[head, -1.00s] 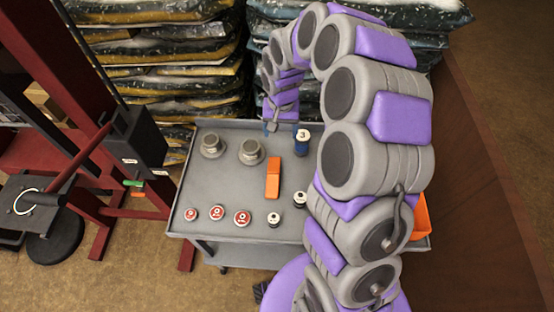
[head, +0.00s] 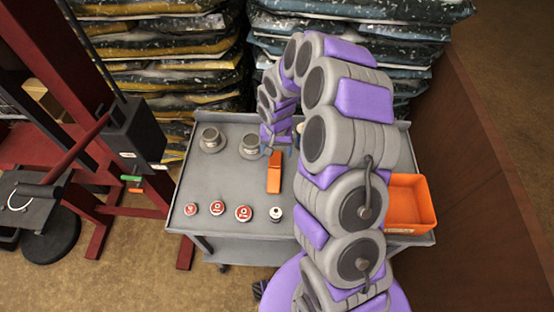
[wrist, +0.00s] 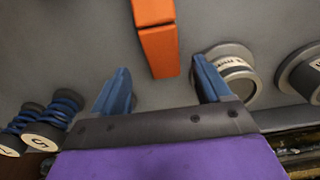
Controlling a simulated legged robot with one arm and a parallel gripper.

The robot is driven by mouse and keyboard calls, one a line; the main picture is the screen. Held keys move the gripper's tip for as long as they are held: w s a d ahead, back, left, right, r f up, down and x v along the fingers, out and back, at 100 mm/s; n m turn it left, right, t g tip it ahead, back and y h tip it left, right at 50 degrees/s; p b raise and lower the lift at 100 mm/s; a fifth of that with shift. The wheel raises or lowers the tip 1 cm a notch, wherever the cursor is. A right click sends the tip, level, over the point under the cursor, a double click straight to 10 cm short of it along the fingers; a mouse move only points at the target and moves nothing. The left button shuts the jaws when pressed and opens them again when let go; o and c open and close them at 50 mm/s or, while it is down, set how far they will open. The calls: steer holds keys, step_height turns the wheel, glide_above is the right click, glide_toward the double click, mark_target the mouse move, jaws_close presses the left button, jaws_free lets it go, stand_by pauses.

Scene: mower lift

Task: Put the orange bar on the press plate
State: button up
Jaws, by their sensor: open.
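The orange bar (head: 274,172) lies on the grey cart top (head: 235,183), its long side pointing away from me. In the wrist view the bar (wrist: 157,45) lies ahead of the space between the blue fingers, with its near end close to the fingertip line. My gripper (wrist: 160,82) is open and empty, and the bar is not held. In the head view my gripper (head: 271,150) hangs by the bar's far end, partly hidden by the arm. A red press frame (head: 75,145) stands at left. A dark plate (head: 38,192) shows at it; I cannot tell whether this is the press plate.
Two grey metal weights (head: 212,140) stand left of the bar. Red-topped cans (head: 217,208) and a small weight (head: 276,213) sit nearer me. An orange bin (head: 408,203) is at right. Blue spring-like pieces (wrist: 55,112) show in the wrist view. Stacked sacks (head: 165,60) stand behind.

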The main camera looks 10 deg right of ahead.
mark_target(277, 158)
steer(key=f, duration=0.1)
steer(key=a+f, duration=0.1)
steer(key=f+b, duration=0.1)
steer(key=f, duration=0.1)
steer(key=shift+a, duration=0.3)
steer(key=shift+d, duration=1.15)
steer(key=shift+c, duration=0.8)
steer(key=shift+a, duration=1)
steer(key=c, duration=0.8)
steer(key=shift+d, duration=0.7)
jaws_close()
